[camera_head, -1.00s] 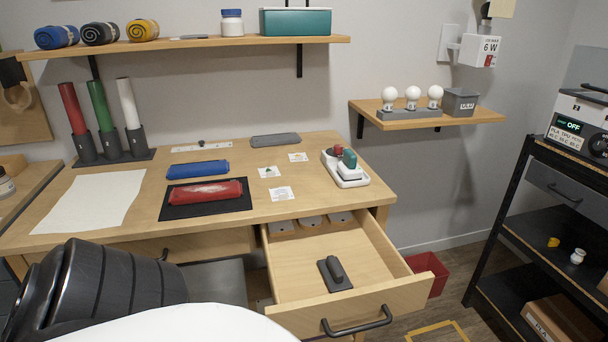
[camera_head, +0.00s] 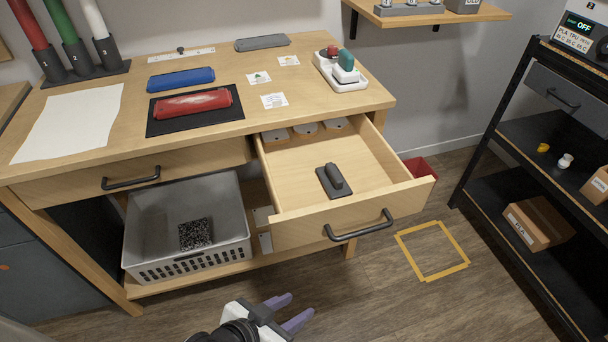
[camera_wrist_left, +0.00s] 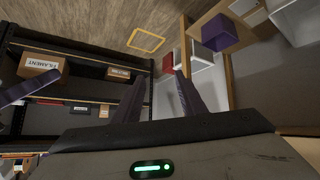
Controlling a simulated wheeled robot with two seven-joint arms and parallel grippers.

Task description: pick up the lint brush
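A dark grey flat pad with a raised rounded handle, which looks like the lint brush (camera_head: 334,180), lies on the floor of the open drawer (camera_head: 290,180). My left gripper (camera_head: 295,309) is in front of and below the drawer, at the bottom of the head view. Its two purple fingers are apart with nothing between them. They also show apart in the left wrist view (camera_wrist_left: 160,82), where I cannot make out the brush. My right gripper does not show in the head view.
The drawer front (camera_head: 350,212) with its black handle (camera_head: 360,226) stands between my left gripper and the brush. A grey basket (camera_head: 185,255) is on the lower shelf at left. A black shelf rack (camera_head: 520,180) stands at right. The floor between is mostly clear.

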